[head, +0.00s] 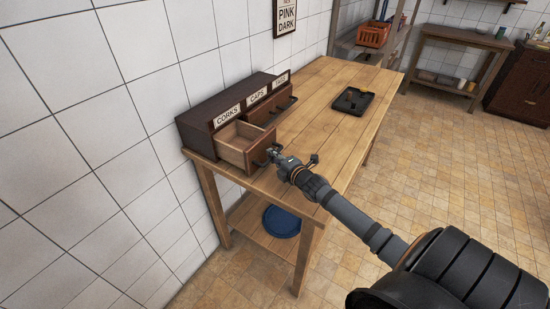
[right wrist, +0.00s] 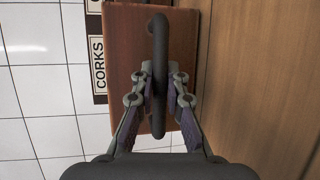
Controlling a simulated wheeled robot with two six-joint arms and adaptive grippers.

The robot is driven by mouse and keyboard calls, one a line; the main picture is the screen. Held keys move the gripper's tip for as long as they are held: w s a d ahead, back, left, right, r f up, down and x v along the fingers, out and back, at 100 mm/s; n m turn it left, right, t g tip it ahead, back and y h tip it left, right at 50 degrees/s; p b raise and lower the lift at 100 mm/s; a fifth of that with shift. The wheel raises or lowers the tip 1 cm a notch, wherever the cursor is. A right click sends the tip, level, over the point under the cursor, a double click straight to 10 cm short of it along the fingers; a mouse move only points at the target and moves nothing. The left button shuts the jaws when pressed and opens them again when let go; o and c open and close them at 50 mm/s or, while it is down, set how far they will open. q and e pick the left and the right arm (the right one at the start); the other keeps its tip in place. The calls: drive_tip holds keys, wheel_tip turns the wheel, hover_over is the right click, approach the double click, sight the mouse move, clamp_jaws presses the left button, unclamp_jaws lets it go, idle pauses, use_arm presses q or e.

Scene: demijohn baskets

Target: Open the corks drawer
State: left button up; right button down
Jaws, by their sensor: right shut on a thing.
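The corks drawer (head: 244,144) is pulled out of a dark wooden three-drawer cabinet (head: 190,134) on the table. Its light inside shows and looks empty. A label reading CORKS (head: 227,116) sits above it; the label also shows in the right wrist view (right wrist: 98,65). My right gripper (head: 277,152) is at the drawer's front. In the right wrist view its fingers are shut on the dark drawer handle (right wrist: 160,50), against the brown drawer front (right wrist: 125,50). My left gripper is not in view.
The caps and third drawers beside it look shut. A black tray (head: 353,101) lies farther along the wooden table (head: 325,84), with bare tabletop between. A blue round thing (head: 281,221) rests on the lower shelf. A white tiled wall (head: 90,120) stands close at the left.

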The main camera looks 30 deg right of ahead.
drive_tip(key=c, duration=1.6)
unclamp_jaws()
drive_tip(key=shift+w+a+f, duration=0.1)
drive_tip(key=shift+w+f, duration=0.05)
drive_tip(key=shift+w, duration=0.1)
drive_tip(key=shift+o, duration=1.3)
drive_tip(key=shift+s, duration=0.4)
drive_tip(key=s, duration=0.3)
drive_tip(key=s+r, duration=0.1)
drive_tip(key=s, duration=0.2)
drive_tip(key=shift+s+r, duration=0.1)
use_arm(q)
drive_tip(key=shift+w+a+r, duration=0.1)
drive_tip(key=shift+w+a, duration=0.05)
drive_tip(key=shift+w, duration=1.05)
use_arm(e)
drive_tip(key=shift+s+r, duration=0.2)
drive_tip(key=shift+s, duration=0.2)
